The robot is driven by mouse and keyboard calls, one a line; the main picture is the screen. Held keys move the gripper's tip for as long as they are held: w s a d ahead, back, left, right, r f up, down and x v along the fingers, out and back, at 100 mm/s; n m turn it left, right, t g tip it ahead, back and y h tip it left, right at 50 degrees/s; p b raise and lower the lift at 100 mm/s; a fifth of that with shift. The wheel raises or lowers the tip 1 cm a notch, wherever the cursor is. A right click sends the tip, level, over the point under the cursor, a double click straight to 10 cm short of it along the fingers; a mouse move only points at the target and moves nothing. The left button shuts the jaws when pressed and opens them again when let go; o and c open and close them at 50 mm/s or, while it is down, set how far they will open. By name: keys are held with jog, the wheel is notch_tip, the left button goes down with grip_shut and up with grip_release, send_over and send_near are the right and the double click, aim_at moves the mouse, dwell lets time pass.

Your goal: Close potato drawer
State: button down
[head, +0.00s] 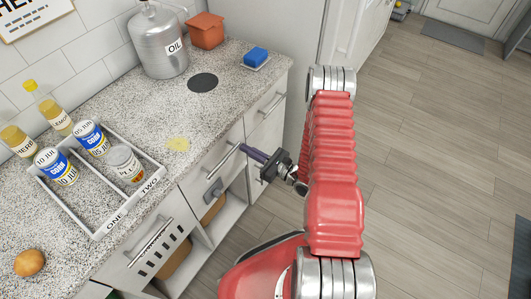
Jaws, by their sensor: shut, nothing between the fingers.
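The white drawer front with dark slots (160,254) and a long bar handle is under the counter at the lower left; it may be the potato drawer, but I read no potato label on it. I cannot tell how far it is pulled out. A second drawer front (207,172) with a bar handle is to its right. My gripper (243,149) is shut and empty, its tips pointing left beside that second drawer's handle. I cannot tell whether they touch. A brown, potato-like round object (29,262) sits on the counter at the left.
The speckled counter (130,75) holds a divided tray (100,234) with cans, bottles, an oil can (162,42), an orange pot (206,30) and a blue sponge (256,56). Open shelves with baskets (172,263) are below. Wood floor (430,150) is free at right.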

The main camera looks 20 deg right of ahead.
jog(key=v, duration=1.4)
jog(key=shift+f, duration=0.1)
dwell(0.4)
